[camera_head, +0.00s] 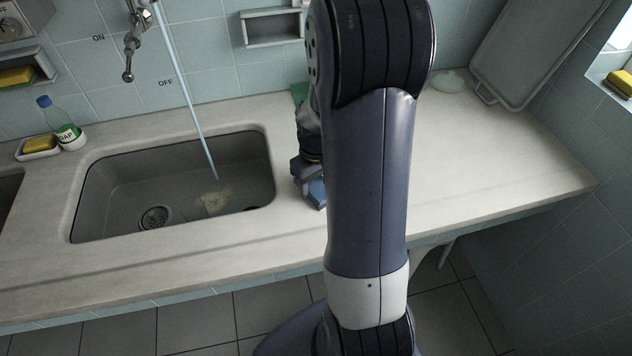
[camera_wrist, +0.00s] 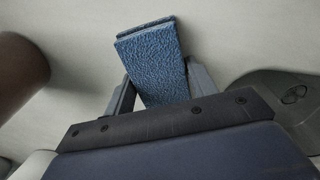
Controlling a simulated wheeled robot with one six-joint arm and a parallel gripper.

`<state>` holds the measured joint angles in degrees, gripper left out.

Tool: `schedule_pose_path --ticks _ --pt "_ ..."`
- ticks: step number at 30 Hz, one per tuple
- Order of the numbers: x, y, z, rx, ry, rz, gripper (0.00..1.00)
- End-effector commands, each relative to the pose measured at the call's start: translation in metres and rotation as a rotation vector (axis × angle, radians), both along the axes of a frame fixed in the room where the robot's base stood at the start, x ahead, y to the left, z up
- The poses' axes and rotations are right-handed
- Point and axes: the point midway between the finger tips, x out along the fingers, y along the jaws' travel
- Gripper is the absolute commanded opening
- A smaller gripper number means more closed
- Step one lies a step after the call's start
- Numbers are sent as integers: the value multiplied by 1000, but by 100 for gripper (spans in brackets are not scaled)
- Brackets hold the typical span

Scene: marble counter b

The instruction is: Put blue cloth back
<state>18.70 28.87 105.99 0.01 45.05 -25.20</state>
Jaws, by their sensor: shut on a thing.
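The blue cloth (camera_wrist: 152,62) is a folded, textured blue piece between the two fingers of my gripper (camera_wrist: 160,92) in the wrist view. My gripper is shut on it. In the head view my gripper (camera_head: 310,182) is low over the counter, just right of the sink, and largely hidden behind my arm. A bit of the blue cloth (camera_head: 317,192) shows there at its lower end. I cannot tell whether the cloth touches the counter.
The sink (camera_head: 115,185) is left of my gripper, with a water stream (camera_head: 185,85) falling into it. A soap bottle (camera_head: 68,133) and a yellow sponge (camera_head: 38,144) stand at the left. A green item (camera_head: 299,92) is behind my arm. The right counter (camera_head: 510,160) is mostly clear.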

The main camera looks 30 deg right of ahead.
Motion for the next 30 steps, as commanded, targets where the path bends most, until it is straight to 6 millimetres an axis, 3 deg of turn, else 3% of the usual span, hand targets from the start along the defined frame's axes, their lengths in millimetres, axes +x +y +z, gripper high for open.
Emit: schedule_pose_path --ticks 8,19,23,30 --pt "0 0 -1 0 0 0 75" --pt "0 0 7 -1 -1 0 76" --pt "1 0 27 -2 -6 0 76" --pt "1 0 80 -2 -6 0 76"
